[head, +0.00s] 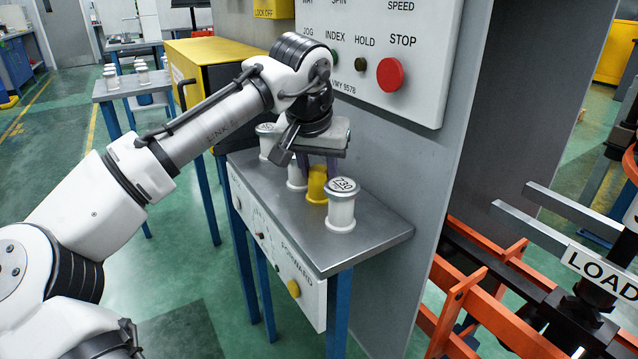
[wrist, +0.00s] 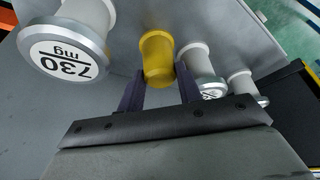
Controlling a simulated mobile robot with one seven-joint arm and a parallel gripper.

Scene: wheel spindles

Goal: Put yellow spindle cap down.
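The yellow spindle cap (head: 317,185) is upright, its base at or very near the top of the grey metal shelf (head: 375,235), between white spindles. My gripper (head: 318,165) points down over it from above. In the wrist view the yellow cap (wrist: 157,58) sits between the two dark fingers of my gripper (wrist: 160,78), which appear to be against its sides. My gripper looks shut on the cap. Whether a thin gap remains under the cap is hard to tell.
A white spindle marked 730 (head: 341,205) stands close on the right; two others (head: 297,175) (head: 268,140) stand on the left. A control panel (head: 395,50) with a red stop button is on the wall behind. The shelf's front right is clear.

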